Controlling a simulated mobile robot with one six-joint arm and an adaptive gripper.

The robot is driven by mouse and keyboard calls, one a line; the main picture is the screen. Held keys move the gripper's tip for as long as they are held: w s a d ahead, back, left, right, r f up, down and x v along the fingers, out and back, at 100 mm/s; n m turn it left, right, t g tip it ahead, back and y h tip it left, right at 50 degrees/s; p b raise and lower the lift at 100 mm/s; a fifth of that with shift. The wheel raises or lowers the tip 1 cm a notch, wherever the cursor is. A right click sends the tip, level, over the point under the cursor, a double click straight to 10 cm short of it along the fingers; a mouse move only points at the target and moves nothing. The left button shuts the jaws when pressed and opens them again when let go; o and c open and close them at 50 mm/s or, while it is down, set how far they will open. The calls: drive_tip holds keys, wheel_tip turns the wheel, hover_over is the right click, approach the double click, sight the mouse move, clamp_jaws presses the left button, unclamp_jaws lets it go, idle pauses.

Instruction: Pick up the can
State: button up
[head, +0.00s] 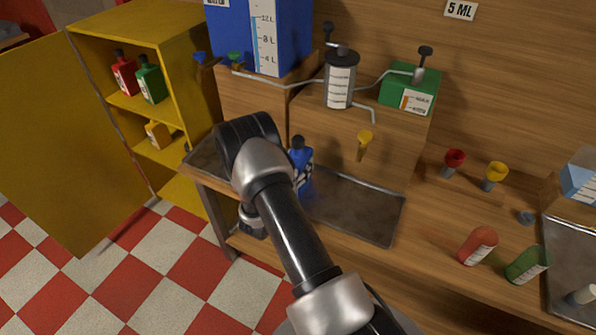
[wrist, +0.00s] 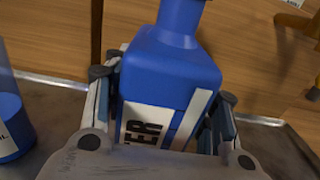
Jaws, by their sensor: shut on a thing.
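A blue can (wrist: 172,70) with a narrowing neck and a white label ending in "TER" fills the middle of the wrist view. My gripper (wrist: 164,88) is shut on it, with one finger on each side of its body. In the head view a blue can with a black cap (head: 301,163) shows just right of my arm, at the dark metal tray (head: 360,205). My arm hides its left and lower part, and my fingers cannot be made out there. Whether the can touches the tray is unclear.
A blue-based vessel (wrist: 12,125) stands close at left in the wrist view. A yellow funnel (head: 365,138) is right of the can. Red (head: 478,246) and green (head: 527,264) containers sit farther right. An open yellow cabinet (head: 150,55) stands left. The tray's right part is clear.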

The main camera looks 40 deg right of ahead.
drive_tip(key=c, duration=0.8)
drive_tip(key=shift+r, duration=0.1)
